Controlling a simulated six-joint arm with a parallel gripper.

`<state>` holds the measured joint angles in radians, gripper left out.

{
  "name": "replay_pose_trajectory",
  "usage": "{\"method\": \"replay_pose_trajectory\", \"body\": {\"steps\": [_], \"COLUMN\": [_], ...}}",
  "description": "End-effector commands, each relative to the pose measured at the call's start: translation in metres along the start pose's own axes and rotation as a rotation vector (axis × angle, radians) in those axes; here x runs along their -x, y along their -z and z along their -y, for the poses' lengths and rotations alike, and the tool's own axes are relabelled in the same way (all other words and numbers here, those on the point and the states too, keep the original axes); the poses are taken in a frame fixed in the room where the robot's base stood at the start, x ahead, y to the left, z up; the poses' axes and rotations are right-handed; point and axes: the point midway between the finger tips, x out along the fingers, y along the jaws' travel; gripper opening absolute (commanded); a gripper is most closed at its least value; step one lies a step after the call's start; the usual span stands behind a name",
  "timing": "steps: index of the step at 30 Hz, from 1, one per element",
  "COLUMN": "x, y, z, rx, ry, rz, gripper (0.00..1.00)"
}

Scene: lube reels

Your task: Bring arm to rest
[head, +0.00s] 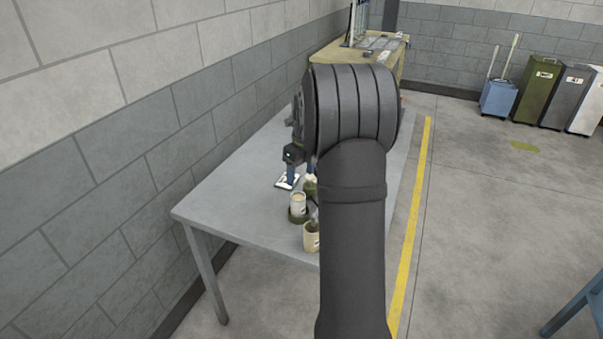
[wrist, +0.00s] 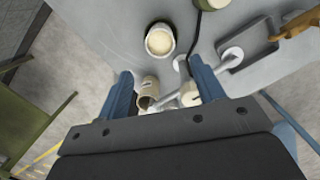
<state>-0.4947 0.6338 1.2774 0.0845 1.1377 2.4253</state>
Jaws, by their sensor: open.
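My gripper (wrist: 165,84) shows in the wrist view as two blue fingers spread apart, with nothing clamped between them. It hangs over the grey table (head: 235,205). Past the fingertips are a beige cup (wrist: 149,87), a white cylindrical piece (wrist: 188,93) and a pale rod. I cannot tell how far below the fingers they are. In the head view my dark arm reaches over the table and hides most of the gripper. A cup with cream-coloured contents (head: 298,203) stands on a dark green base, and a beige cup (head: 311,237) is nearer, partly hidden by my arm.
The cream-filled cup also shows in the wrist view (wrist: 159,40), near a dark-rimmed tray (wrist: 248,45). A block wall (head: 120,150) runs along the table's left. A tan bench (head: 330,53) is behind. Open floor with a yellow line (head: 411,225) lies to the right.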

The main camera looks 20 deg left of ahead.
Motion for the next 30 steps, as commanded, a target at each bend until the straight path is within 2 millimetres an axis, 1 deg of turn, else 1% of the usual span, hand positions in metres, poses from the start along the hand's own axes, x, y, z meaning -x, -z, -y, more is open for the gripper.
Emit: {"method": "replay_pose_trajectory", "body": {"steps": [5, 8, 24, 25, 27, 30], "x": [-0.007, -0.02, -0.125, -0.123, -0.107, -0.096], "y": [0.0, 0.0, 0.0, -0.001, -0.003, -0.004], "z": [0.0, 0.0, -0.001, 0.0, 0.001, 0.0], "rx": [0.0, 0.0, 0.002, 0.002, 0.002, 0.001], "ry": [0.0, -0.002, -0.002, 0.0, 0.003, 0.001], "rz": [0.0, -0.002, -0.001, 0.003, 0.005, 0.003], "gripper": [0.62, 0.62, 0.62, 0.62, 0.62, 0.62]}}
